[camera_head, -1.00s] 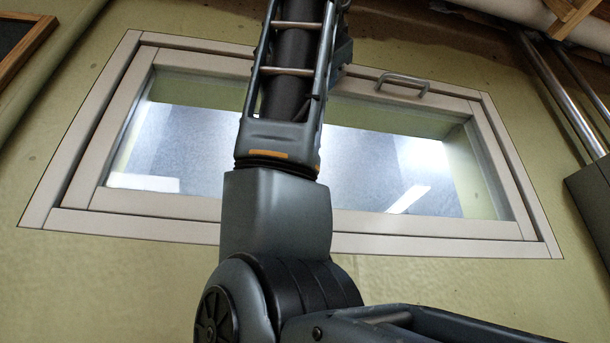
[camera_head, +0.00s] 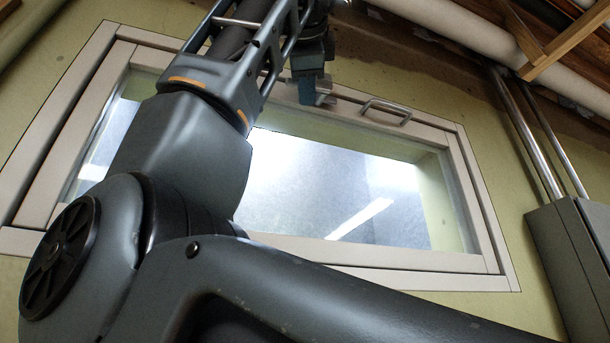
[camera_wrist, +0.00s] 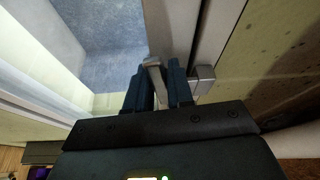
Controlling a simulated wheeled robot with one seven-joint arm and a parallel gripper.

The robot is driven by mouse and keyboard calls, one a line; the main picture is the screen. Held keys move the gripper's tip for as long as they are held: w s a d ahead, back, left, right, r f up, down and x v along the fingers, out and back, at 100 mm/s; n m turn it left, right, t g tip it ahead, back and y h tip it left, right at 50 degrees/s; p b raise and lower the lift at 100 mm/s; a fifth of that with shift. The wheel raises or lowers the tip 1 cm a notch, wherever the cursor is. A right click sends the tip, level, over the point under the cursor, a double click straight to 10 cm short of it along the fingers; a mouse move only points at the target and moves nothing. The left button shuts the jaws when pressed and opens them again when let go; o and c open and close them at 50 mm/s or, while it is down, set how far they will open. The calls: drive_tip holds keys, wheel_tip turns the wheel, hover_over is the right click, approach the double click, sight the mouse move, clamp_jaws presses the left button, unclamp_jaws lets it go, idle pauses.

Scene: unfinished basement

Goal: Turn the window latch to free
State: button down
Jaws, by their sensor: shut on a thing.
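The window (camera_head: 340,190) is a low, wide pane in a pale frame on the yellow-green wall. My gripper (camera_head: 310,88) is at the upper frame, left of the pull handle. The window latch (camera_head: 323,92) shows as a small metal piece beside my gripper, mostly hidden by it. In the wrist view, the latch lever (camera_wrist: 154,72) stands between the two dark fingers of my gripper (camera_wrist: 158,86), which are shut on it. A pale metal block (camera_wrist: 203,78) sits on the frame beside the right finger. The lever's lower part is hidden.
A metal pull handle (camera_head: 387,110) sticks out from the upper frame. A grey cabinet (camera_head: 572,265) with metal pipes (camera_head: 527,135) is on the right wall. A pale pipe (camera_head: 465,35) and wooden joists (camera_head: 565,42) run overhead. My arm covers the window's left part.

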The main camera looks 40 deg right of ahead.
idle(0.4)
drive_tip(key=c, duration=1.1)
unclamp_jaws()
drive_tip(key=shift+r, duration=0.1)
